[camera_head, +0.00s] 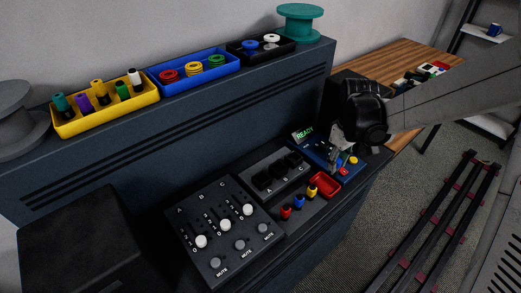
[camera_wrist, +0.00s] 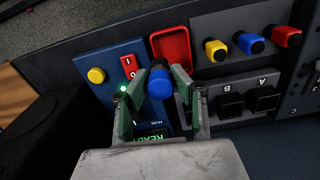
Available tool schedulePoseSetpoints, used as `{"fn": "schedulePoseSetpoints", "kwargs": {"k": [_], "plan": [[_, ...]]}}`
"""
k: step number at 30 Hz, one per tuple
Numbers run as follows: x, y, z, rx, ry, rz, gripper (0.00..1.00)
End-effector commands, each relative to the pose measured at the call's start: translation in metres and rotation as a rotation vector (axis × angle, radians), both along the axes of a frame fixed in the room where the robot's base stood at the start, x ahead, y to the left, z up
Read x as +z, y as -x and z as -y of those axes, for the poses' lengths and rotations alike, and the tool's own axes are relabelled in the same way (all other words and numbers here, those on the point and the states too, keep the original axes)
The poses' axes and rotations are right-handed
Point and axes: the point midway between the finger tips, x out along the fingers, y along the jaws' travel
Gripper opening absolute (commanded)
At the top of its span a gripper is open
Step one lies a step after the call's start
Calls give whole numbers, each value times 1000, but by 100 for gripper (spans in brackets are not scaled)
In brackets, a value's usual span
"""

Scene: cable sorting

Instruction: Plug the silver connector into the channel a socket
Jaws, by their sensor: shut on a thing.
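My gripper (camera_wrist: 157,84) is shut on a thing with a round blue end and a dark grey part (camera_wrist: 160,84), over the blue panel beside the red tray. In the head view my gripper (camera_head: 336,158) is at the blue panel, and its hold is too small to make out. No plainly silver connector can be made out. The channel A socket (camera_head: 262,181) is the black one at the left of a row of black sockets. It also shows in the wrist view (camera_wrist: 265,98), apart from my gripper, with socket B (camera_wrist: 230,104) between them.
The blue panel (camera_wrist: 99,62) has a READY display, a yellow button and a red switch. An empty red tray (camera_head: 325,184) stands beside red, blue and yellow plugs (camera_head: 299,201). A fader panel (camera_head: 222,228) is at left.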

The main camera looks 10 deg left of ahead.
Motion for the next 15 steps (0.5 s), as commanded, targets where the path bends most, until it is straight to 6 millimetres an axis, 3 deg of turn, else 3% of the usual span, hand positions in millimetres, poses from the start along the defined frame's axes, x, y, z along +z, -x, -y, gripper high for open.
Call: {"fn": "schedulePoseSetpoints", "kwargs": {"k": [3, 15], "plan": [[13, 5, -41, 294, 0, 0, 0], [44, 39, -165, 1292, 1, -1, 0]]}}
